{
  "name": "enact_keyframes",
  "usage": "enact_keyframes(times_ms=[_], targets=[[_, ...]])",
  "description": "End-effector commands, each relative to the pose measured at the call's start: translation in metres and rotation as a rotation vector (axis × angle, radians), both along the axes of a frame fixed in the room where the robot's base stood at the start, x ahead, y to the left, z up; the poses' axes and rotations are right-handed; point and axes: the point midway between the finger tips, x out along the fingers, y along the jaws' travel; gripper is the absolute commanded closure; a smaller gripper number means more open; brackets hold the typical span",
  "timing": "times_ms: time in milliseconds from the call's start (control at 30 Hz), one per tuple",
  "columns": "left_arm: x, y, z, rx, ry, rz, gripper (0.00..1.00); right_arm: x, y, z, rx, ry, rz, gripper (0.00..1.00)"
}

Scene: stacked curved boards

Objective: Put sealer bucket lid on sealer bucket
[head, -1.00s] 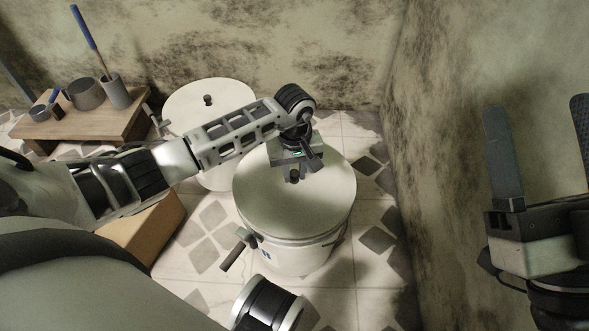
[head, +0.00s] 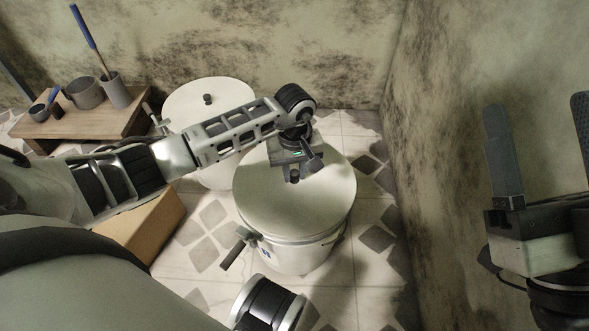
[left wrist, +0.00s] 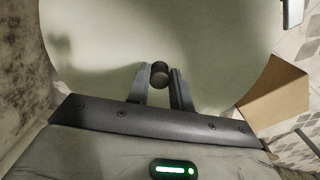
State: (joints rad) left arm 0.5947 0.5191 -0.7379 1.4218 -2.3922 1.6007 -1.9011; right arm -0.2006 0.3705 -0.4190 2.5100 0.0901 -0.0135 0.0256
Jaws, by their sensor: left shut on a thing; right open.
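The round pale sealer bucket lid (head: 296,210) lies on top of the white sealer bucket (head: 300,258) in the head view, covering its opening. I cannot tell whether it is pressed fully down. My left gripper (head: 294,174) is above the lid and shut on its small dark knob. In the left wrist view the lid (left wrist: 90,50) fills most of the picture and the knob (left wrist: 159,74) sits between the two fingers of my left gripper (left wrist: 161,84). My right gripper (head: 540,130) is open and empty at the far right, in front of the wall.
A second white bucket with a lid and dark knob (head: 208,99) stands behind, partly hidden by my left arm. A low wooden table (head: 120,127) holds cups and a brush. A cardboard box (head: 150,232) is at left. Tiled floor is free right of the bucket.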

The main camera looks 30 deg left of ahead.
Motion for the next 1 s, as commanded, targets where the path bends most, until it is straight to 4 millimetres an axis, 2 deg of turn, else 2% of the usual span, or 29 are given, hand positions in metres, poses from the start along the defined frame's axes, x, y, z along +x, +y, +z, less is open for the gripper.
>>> enact_keyframes(times_ms=[833, 867, 900, 933, 1000], targets=[[0.000, 0.000, -0.015, 0.001, -0.001, 0.000, 0.96, 0.000, 0.000, -0.007, -0.001, 0.001, 0.000, 0.34], [0.000, 0.000, -0.015, 0.000, -0.001, 0.000, 0.73, 0.000, 0.000, -0.006, -0.001, 0.001, 0.000, 0.34], [0.000, 0.000, -0.014, 0.000, -0.001, 0.000, 0.61, 0.000, 0.000, -0.006, -0.001, 0.001, 0.000, 0.34], [0.000, 0.000, -0.014, -0.001, -0.001, 0.000, 0.53, 0.000, 0.000, -0.006, 0.000, 0.001, 0.000, 0.34], [0.000, 0.000, -0.014, -0.001, -0.001, 0.000, 0.53, 0.000, 0.000, -0.006, 0.000, 0.001, 0.000, 0.34]])
